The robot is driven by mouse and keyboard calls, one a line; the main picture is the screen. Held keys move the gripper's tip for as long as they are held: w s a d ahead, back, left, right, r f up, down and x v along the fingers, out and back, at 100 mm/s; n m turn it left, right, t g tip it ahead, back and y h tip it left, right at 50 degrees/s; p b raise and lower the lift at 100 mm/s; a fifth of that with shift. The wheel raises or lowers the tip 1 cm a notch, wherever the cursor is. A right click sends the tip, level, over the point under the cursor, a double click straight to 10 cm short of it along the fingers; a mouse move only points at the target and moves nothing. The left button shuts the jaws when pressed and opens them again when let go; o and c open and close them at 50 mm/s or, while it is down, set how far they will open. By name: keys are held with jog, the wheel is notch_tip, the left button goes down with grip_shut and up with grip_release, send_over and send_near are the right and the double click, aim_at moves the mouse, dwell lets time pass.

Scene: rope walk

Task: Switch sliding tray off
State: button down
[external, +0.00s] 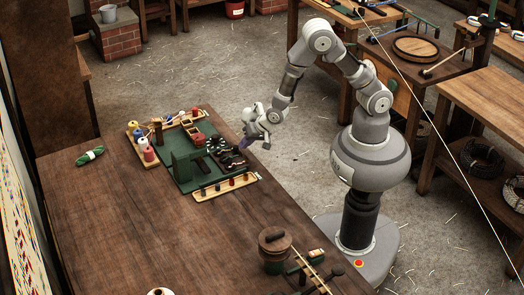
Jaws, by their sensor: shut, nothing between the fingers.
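A green board (192,182) lies on the brown wooden table, with a light wooden tray (208,197) along its near edge. The tray holds several small dark and red pieces. I cannot tell from this view which part is the sliding tray or its switch. My gripper (243,146) is at the right edge of the board, beside a cluster of small dark round parts (222,150).
White, yellow and red spools (148,154) stand left of the board. A green cord bundle (90,156) lies farther left. A lidded wooden pot (274,247) stands at the near right table edge. The table's near left is largely clear.

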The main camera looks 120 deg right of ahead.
jog(key=shift+w, duration=0.1)
jog(key=p, duration=0.5)
send_over(222, 160)
jog(key=shift+s+r, duration=0.3)
jog(key=shift+s, duration=0.15)
jog(key=shift+w+f, duration=0.15)
jog(key=shift+w, duration=0.35)
